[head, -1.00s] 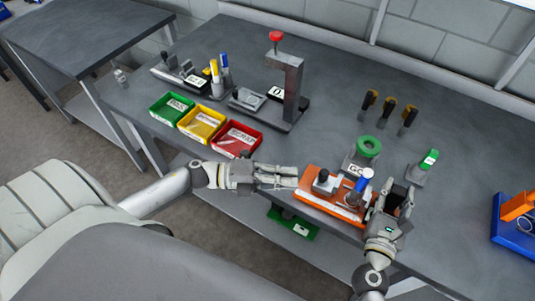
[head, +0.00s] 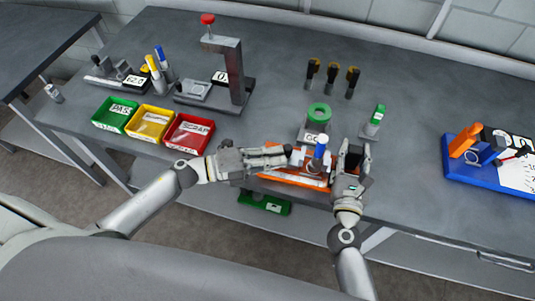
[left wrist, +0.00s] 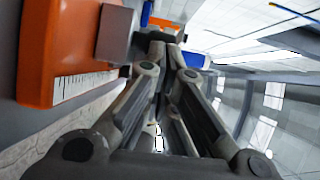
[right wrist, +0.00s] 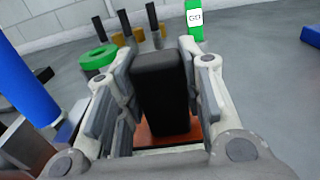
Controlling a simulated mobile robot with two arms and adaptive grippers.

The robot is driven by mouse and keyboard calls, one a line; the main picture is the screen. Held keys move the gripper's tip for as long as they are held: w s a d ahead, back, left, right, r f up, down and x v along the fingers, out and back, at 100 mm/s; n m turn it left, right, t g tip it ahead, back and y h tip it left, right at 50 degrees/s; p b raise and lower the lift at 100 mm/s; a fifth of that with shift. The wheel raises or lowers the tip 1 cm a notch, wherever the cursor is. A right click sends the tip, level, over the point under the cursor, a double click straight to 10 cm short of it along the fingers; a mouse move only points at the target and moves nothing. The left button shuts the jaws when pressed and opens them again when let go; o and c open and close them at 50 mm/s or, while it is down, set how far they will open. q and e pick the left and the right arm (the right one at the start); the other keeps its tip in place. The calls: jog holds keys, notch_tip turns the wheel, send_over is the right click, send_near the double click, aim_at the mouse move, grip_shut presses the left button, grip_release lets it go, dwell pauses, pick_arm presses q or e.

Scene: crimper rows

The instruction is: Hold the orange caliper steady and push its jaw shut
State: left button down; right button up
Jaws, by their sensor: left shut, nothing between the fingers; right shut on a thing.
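The orange caliper (head: 310,182) lies at the front edge of the bench, partly hidden by my grippers. My right gripper (head: 353,150) is shut on the black block at its right end; the right wrist view shows this black block (right wrist: 160,90) between the fingers above an orange surface. My left gripper (head: 288,155) is shut and empty, reaching over the caliper's left part. Its tips are close to a grey jaw block, which also shows in the left wrist view (left wrist: 117,32) beside the orange body (left wrist: 48,50); contact is unclear. A blue-and-white post (head: 321,148) stands near the caliper's middle.
A green ring on a stand (head: 319,113) and a green-topped gauge (head: 374,120) stand just behind. Green (head: 114,113), yellow (head: 149,122) and red (head: 188,133) bins are at left. A blue tray (head: 460,178) is at right. A press-like stand (head: 236,75) stands behind.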

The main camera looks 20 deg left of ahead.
pick_arm(q)
jog(key=shift+d, duration=1.1)
jog(key=shift+s+a, duration=0.1)
jog(key=shift+a, duration=0.05)
jog(key=v, duration=1.3)
jog(key=w+d+r+m+g, duration=0.4)
jog(key=m+g, duration=0.3)
jog(key=m, duration=0.8)
jog(key=w+a+r+m+g+y, duration=0.3)
jog(key=w+a+m+y, duration=0.3)
jog(key=w+m, duration=0.3)
jog(key=shift+m, duration=0.6)
jog(key=x, duration=0.6)
jog(key=s+x, duration=0.1)
jog(key=x, duration=0.3)
jog(key=shift+s, duration=0.15)
jog(key=d, duration=0.3)
jog(key=shift+s, duration=0.15)
jog(key=shift+d, duration=0.25)
